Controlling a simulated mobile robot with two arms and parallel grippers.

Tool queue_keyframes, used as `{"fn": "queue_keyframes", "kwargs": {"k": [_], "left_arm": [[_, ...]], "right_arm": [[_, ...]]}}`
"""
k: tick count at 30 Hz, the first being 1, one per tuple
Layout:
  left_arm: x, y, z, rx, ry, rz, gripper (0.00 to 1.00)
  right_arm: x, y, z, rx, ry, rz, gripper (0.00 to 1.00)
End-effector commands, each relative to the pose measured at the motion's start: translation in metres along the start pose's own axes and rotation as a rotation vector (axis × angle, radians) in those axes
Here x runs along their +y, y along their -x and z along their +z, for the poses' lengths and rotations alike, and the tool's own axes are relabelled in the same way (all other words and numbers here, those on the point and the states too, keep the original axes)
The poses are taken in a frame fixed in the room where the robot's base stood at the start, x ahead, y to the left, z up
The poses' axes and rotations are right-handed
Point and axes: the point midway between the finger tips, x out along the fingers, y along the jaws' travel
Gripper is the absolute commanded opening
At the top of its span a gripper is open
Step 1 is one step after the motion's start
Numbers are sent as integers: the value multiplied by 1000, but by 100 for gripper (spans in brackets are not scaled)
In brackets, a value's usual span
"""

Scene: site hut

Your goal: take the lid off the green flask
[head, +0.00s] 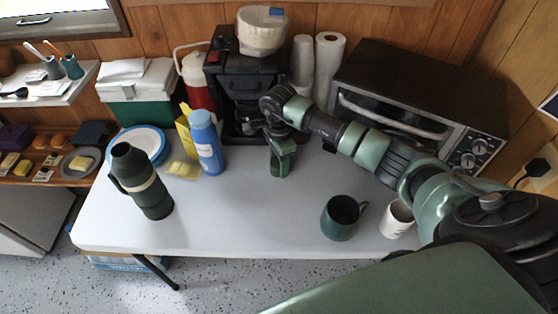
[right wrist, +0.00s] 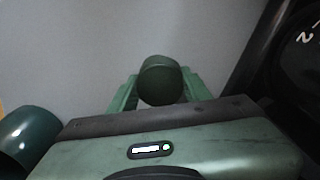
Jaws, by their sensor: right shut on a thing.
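The green flask (head: 150,192) stands on the left part of the white table, dark green with a pale band and a side handle. Its top end looks dark; I cannot make out details there. My right gripper (head: 282,160) is well to the right of the flask, low over the table in front of the coffee maker. In the right wrist view my right gripper (right wrist: 160,88) is shut on a short, round dark green piece, which looks like the flask's lid (right wrist: 160,80). Whether the lid touches the table is unclear. My left gripper is out of view.
A blue bottle (head: 207,145) and a yellow packet stand behind the flask. A dark green mug (head: 341,218) and a white cup (head: 397,218) are at the front right. A black coffee maker (head: 243,85) and toaster oven (head: 400,105) line the back. The front middle is clear.

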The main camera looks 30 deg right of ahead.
Motion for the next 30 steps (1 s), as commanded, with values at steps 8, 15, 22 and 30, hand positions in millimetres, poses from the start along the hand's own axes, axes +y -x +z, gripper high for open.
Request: {"fn": "queue_keyframes", "kwargs": {"k": [8,15,22,30], "left_arm": [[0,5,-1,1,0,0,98],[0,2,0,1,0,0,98],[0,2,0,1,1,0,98],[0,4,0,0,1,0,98]], "right_arm": [[-4,-5,-2,0,-1,-2,0],[-4,-8,-2,0,-1,-2,62],[-4,-8,-2,0,-1,-2,70],[-5,4,-2,0,0,-4,70]]}}
